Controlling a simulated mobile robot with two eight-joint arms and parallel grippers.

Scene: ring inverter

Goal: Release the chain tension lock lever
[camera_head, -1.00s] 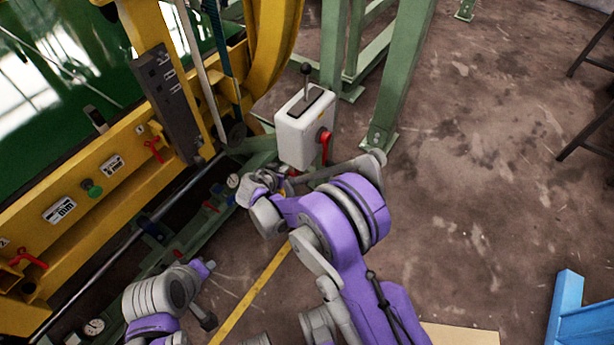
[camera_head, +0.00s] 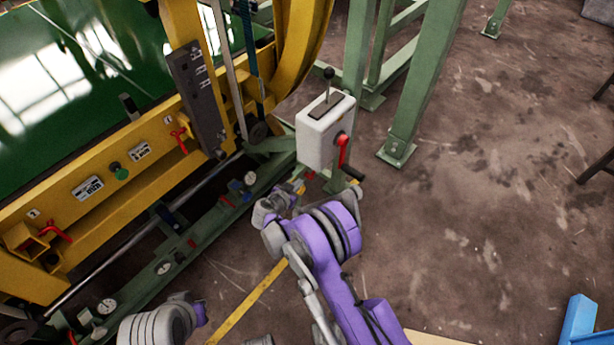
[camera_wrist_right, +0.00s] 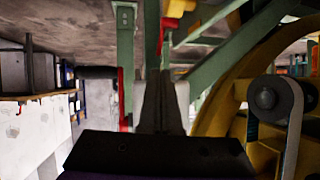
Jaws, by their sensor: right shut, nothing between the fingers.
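Several red levers show, and I cannot tell which one is the chain tension lock lever. A red handle (camera_head: 342,150) hangs on the side of a white control box (camera_head: 322,132). Another red lever (camera_head: 179,140) and a further one (camera_head: 50,231) sit on the yellow frame (camera_head: 145,172). My right gripper (camera_head: 297,190) is below the white box, apart from its red handle, beside the green base frame. In the right wrist view its fingers (camera_wrist_right: 160,100) are shut and empty; a narrow red part (camera_wrist_right: 122,100) shows left of them. Only part of my left arm shows, at the bottom.
A black-knobbed stick (camera_head: 328,82) stands on the white box. Green posts (camera_head: 425,85) rise behind it. Pressure gauges (camera_head: 107,306) line the low green frame (camera_head: 180,252). A blue object (camera_head: 580,322) stands at lower right. The floor (camera_head: 480,210) at right is mostly clear.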

